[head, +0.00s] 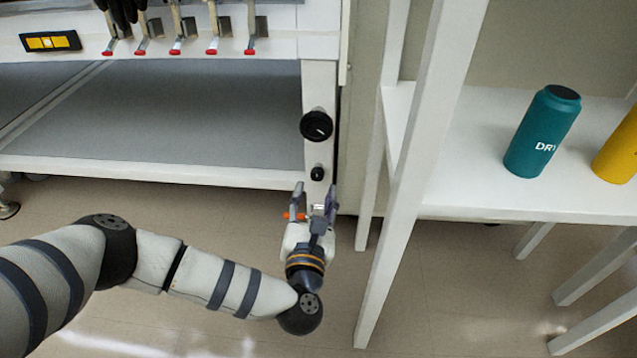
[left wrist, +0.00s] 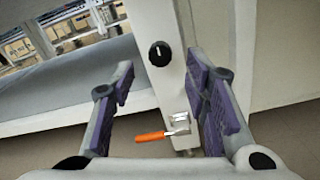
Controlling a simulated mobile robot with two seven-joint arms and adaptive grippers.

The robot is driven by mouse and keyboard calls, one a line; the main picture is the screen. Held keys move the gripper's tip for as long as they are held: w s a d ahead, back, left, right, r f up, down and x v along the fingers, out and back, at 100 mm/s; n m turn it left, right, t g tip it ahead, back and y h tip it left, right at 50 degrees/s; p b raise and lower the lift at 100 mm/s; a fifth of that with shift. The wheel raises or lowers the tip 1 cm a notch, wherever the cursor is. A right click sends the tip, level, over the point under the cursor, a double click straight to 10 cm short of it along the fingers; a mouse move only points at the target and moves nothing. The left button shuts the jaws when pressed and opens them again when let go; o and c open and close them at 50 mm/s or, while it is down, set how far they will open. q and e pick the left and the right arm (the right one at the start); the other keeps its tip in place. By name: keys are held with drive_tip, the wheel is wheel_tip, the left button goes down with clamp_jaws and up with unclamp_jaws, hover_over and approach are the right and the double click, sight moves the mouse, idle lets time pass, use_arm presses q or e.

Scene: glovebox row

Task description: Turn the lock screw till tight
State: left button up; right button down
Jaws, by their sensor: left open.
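A white upright post carries a large black knob with a white mark (head: 317,126) and a smaller black knob (head: 317,173) below it. The left wrist view shows one black knob with a white mark (left wrist: 160,53); I cannot tell which of the two it is. Lower on the post is a metal fitting (left wrist: 178,122) with an orange handle (left wrist: 150,136), which also shows in the head view (head: 293,216). No part is labelled as the lock screw. My left gripper (head: 315,192) is open and empty, fingers pointing at the post just below the smaller knob.
Left of the post is a grey shelf (head: 180,115) under a panel with several red-tipped levers (head: 176,48). To the right, a white rack leg (head: 410,200) stands close to my gripper. A teal bottle (head: 542,132) and a yellow one (head: 620,150) stand on the rack.

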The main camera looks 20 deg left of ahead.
sight(317, 177)
use_arm(q)
drive_tip(key=b+x, duration=0.1)
drive_tip(key=x, duration=0.4)
drive_tip(key=shift+w+b, duration=0.25)
drive_tip(key=shift+b, duration=0.15)
clamp_jaws()
